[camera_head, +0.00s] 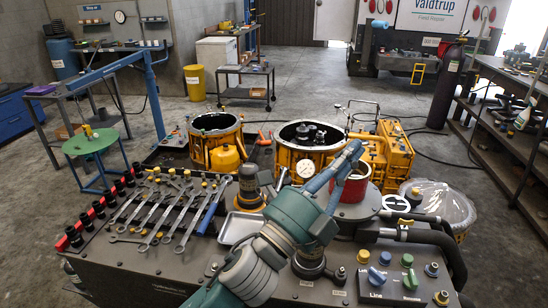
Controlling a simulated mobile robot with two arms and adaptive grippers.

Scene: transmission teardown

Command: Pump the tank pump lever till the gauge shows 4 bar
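My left arm (278,242) reaches in over the bench from the bottom edge, with teal and grey wrist joints. I cannot make out its fingertips or whether they hold anything. A blue bar (336,169) slants up and right just beyond the wrist; I cannot tell whether it is the pump lever. A round white gauge (305,170) sits in front of the middle orange drum; its needle is too small to read. A grey tank top (370,207) lies right of the wrist. My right gripper is not in view.
A valve panel (395,281) with blue and green knobs is at the front right, beside black hoses (433,239). Orange drums (214,135) stand behind. Open floor lies beyond.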

